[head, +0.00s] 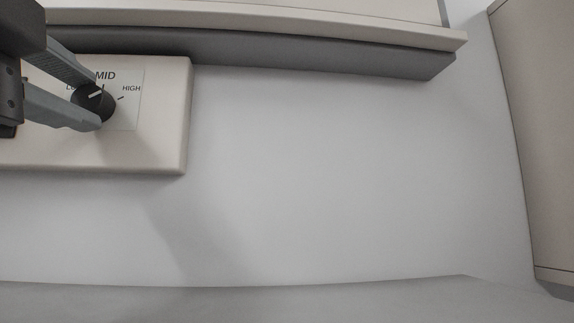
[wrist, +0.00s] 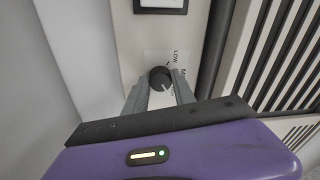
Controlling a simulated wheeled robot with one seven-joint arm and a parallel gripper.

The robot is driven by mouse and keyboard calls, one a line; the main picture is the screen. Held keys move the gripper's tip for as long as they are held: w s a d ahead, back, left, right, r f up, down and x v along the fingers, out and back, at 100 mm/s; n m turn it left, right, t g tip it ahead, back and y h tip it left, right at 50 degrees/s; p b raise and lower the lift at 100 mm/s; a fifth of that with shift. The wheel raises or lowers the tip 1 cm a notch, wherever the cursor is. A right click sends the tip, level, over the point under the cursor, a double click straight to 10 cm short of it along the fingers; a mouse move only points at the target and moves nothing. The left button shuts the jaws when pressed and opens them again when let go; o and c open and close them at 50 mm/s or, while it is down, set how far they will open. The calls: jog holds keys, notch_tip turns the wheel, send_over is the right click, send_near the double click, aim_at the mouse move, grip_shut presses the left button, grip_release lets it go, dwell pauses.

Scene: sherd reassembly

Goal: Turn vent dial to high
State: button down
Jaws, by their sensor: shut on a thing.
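The vent dial (head: 94,104) is a round black knob with a white pointer line, on a cream panel (head: 160,150) at the left of the head view. MID is printed above it and HIGH to its right; the LOW label is partly hidden by a finger. The pointer line slants up to the right, seemingly between MID and HIGH; its exact setting is hard to read. My gripper (head: 93,103) is shut on the dial, one grey finger on each side. The wrist view also shows the dial (wrist: 159,77) between the fingers.
A dark grey ledge (head: 300,52) with a cream edge runs just above the panel. A beige cabinet side (head: 545,130) stands at the far right. The white surface between is clear. In the wrist view, a slatted grille (wrist: 285,60) lies to the right and a dark-framed rectangle (wrist: 160,5) above.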

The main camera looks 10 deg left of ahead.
jog(key=shift+f, duration=0.1)
jog(key=c, duration=1)
grip_release()
jog(key=shift+c, duration=0.2)
jog(key=b+v, duration=0.2)
jog(key=v, duration=0.5)
jog(key=shift+s, duration=0.45)
jog(key=shift+d, duration=0.1)
